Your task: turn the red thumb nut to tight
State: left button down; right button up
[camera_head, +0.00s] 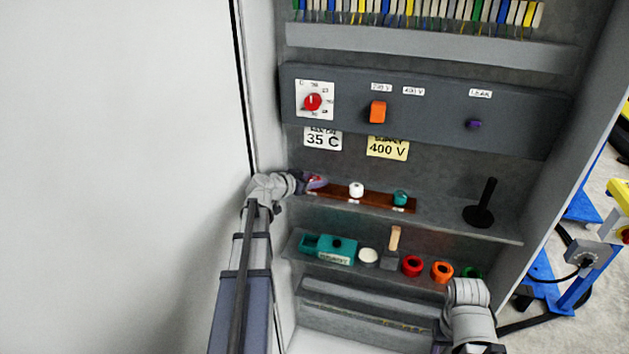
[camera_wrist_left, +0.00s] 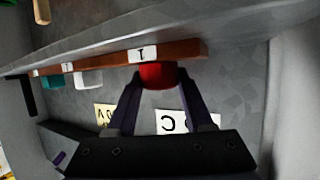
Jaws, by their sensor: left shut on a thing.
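The red thumb nut (camera_wrist_left: 158,76) sits on the brown bar (camera_head: 338,194) at the label marked 1 in the left wrist view. My left gripper (camera_wrist_left: 157,82) has its two fingers closed on both sides of the nut. In the head view the left gripper (camera_head: 314,183) reaches the left end of the bar and mostly hides the red nut. A white nut (camera_head: 356,189) and a teal nut (camera_head: 400,198) stand farther right on the same bar. My right arm shows at the lower right, but its fingers do not show.
A black upright handle (camera_head: 484,203) stands on the shelf to the right. The shelf below holds a teal box (camera_head: 337,250), a brush-like tool (camera_head: 392,247), and red (camera_head: 412,265) and orange (camera_head: 442,271) rings. A panel with a red dial (camera_head: 313,101) is above. The cabinet's side wall is close on the left.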

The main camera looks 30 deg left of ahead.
pick_arm(q)
jog(key=shift+s+f+m+g+h, duration=0.1)
jog(key=shift+m+g+h, duration=0.2)
jog(key=shift+m+h, duration=0.35)
jog(key=shift+c, duration=1.4)
grip_release()
jog(key=shift+s+a+r, duration=0.1)
jog(key=shift+s+r, duration=0.15)
jog(key=shift+s, duration=0.05)
jog(key=p+v, duration=0.2)
jog(key=v, duration=0.3)
jog(key=shift+s+r+p, duration=0.15)
jog(key=shift+s+p, duration=0.05)
jog(key=shift+p, duration=0.1)
jog(key=shift+v, duration=0.75)
jog(key=shift+a, duration=0.1)
